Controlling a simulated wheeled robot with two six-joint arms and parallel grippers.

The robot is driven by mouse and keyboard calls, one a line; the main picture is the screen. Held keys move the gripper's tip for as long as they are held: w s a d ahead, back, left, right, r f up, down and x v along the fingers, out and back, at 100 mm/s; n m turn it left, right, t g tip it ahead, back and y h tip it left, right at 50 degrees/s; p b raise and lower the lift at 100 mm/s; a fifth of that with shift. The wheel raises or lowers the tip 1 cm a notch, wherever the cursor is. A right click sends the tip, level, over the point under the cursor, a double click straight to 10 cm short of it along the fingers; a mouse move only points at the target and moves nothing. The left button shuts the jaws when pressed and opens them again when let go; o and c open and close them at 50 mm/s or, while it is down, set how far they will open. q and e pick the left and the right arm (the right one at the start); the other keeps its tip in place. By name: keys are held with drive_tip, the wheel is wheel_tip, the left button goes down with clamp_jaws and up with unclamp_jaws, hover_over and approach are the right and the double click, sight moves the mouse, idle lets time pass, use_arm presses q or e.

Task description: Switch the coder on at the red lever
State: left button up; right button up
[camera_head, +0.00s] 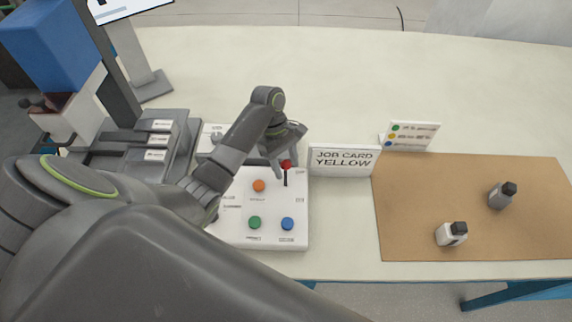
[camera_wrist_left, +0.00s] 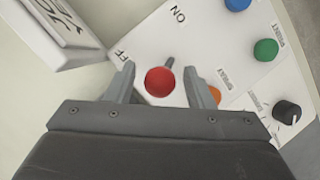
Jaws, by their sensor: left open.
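The red lever (camera_head: 286,165) stands on the white control panel (camera_head: 275,211), near its upper right corner in the head view. My left gripper (camera_head: 278,160) is open right at the lever. In the left wrist view the lever's red ball (camera_wrist_left: 159,81) sits between the two open fingers (camera_wrist_left: 165,85), with a gap on each side. The labels ON and OFF are on the panel there; the OFF label is partly hidden by a finger. The ball hides most of the lever's stem. My right gripper is not in view.
The panel has orange (camera_head: 259,186), green (camera_head: 255,222) and blue (camera_head: 287,224) buttons and a dark knob (camera_wrist_left: 287,112). A "JOB CARD YELLOW" sign (camera_head: 343,161) stands close to its right.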

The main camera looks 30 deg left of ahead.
use_arm(q)
drive_tip(key=shift+d+f, duration=0.1)
drive_tip(key=shift+f, duration=0.05)
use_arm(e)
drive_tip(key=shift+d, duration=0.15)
use_arm(q)
drive_tip(key=shift+c, duration=0.3)
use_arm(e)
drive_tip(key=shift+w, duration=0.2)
use_arm(q)
clamp_jaws()
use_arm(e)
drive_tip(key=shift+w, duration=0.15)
use_arm(q)
drive_tip(key=shift+w, duration=0.15)
